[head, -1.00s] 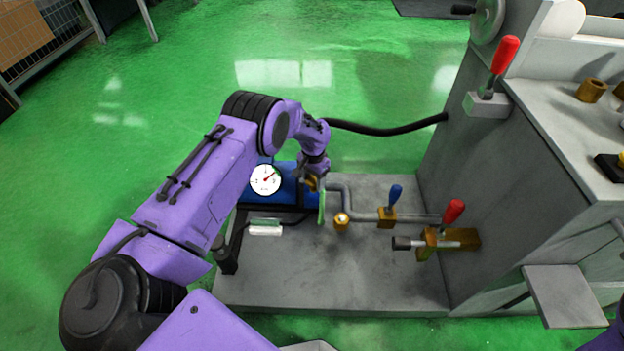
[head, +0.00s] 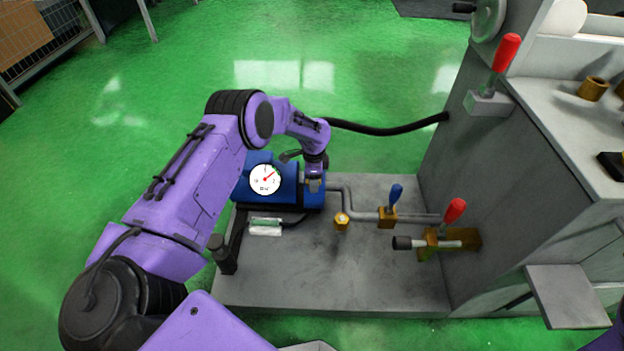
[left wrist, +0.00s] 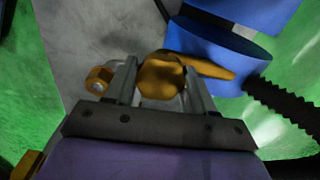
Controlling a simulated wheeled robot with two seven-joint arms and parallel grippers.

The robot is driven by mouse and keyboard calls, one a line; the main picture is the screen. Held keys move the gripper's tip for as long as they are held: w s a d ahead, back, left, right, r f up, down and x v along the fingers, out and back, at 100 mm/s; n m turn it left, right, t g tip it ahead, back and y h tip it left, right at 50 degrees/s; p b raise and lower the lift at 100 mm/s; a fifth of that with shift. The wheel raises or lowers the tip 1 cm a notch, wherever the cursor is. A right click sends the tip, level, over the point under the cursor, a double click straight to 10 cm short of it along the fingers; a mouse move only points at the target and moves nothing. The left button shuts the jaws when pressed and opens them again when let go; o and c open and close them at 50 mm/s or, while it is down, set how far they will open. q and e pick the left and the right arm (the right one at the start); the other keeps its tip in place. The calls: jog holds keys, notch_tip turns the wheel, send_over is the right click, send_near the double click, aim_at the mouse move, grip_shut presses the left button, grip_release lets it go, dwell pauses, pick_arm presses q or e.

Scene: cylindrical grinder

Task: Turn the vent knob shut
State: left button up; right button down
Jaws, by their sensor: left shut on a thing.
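The vent knob, a brass-coloured faceted knob (left wrist: 162,76), sits between the two fingers of my left gripper (left wrist: 162,88) in the left wrist view. The fingers are shut on it, one on each side. In the head view my left gripper (head: 315,186) points down at the right end of the blue tank (head: 288,192), and it hides the knob there. A brass, lever-like piece (left wrist: 208,67) lies beside the knob, against the blue tank's round end (left wrist: 225,50). My right gripper is not in view.
A white gauge (head: 265,179) stands before the tank. The grey machine wall rises at right. The grey base plate's front (head: 330,280) is clear.

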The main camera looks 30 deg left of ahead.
pick_arm(q)
jog(key=shift+s+f+m, duration=0.25)
jog(key=shift+s+m, duration=0.1)
jog(key=shift+m, duration=0.15)
jog(key=o, duration=1)
jog(key=shift+a, duration=0.1)
jog(key=shift+o, duration=0.2)
jog(key=shift+w+r, duration=0.15)
jog(key=shift+w+r, duration=0.1)
jog(key=shift+r, duration=0.35)
notch_tip(320, 180, up, 9)
jog(key=p, duration=0.3)
jog(key=shift+r, duration=0.3)
